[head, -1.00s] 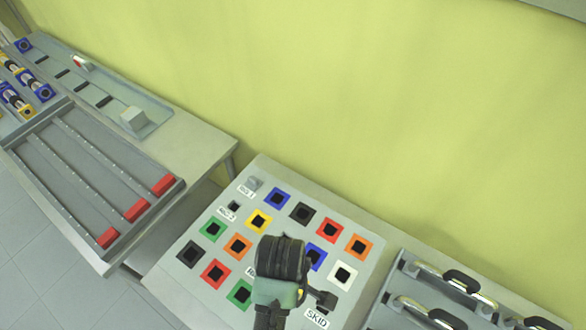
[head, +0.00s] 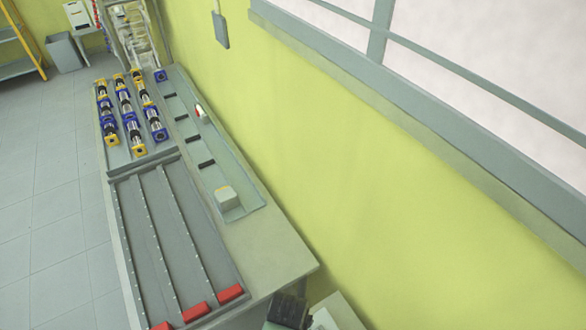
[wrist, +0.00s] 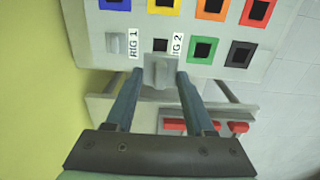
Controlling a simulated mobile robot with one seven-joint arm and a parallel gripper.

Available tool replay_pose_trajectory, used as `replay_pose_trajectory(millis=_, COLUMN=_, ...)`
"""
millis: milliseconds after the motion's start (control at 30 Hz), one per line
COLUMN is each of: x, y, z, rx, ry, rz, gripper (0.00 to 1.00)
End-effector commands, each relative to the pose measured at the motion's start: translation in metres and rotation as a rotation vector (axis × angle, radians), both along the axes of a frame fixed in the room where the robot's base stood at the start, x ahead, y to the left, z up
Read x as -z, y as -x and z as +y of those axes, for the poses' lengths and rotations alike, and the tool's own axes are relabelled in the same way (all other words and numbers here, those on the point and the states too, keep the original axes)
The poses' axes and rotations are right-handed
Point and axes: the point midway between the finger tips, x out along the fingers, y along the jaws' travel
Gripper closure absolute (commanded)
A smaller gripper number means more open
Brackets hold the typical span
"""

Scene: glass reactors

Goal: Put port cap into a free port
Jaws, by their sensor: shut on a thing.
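My gripper (wrist: 160,73) is shut on a light grey port cap (wrist: 158,72), which sits between its fingertips in the wrist view. Just past the cap, a small dark square port (wrist: 160,45) shows beside the RIG 2 label (wrist: 177,45) and looks empty. Whether the cap touches the panel (wrist: 210,69) cannot be told. Another grey cap (wrist: 117,50) sits beside the RIG 1 label (wrist: 133,43). In the head view only a dark part of my arm shows at the bottom edge; the cap and ports are out of view.
Colour-framed square ports, such as a green one (wrist: 202,50), line the panel. A bench with red blocks (head: 230,293), a grey box (head: 227,197) and blue-and-yellow-ended cylinders (head: 132,120) stands at left in the head view. A yellow wall (head: 300,150) runs behind it.

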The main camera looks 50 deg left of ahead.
Motion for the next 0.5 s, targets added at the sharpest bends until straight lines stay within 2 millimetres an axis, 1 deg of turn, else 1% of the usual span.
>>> replay_pose_trajectory(millis=500, x=0.028, y=0.000, z=0.000, rx=0.000, ry=0.000, rz=0.001, gripper=1.00)
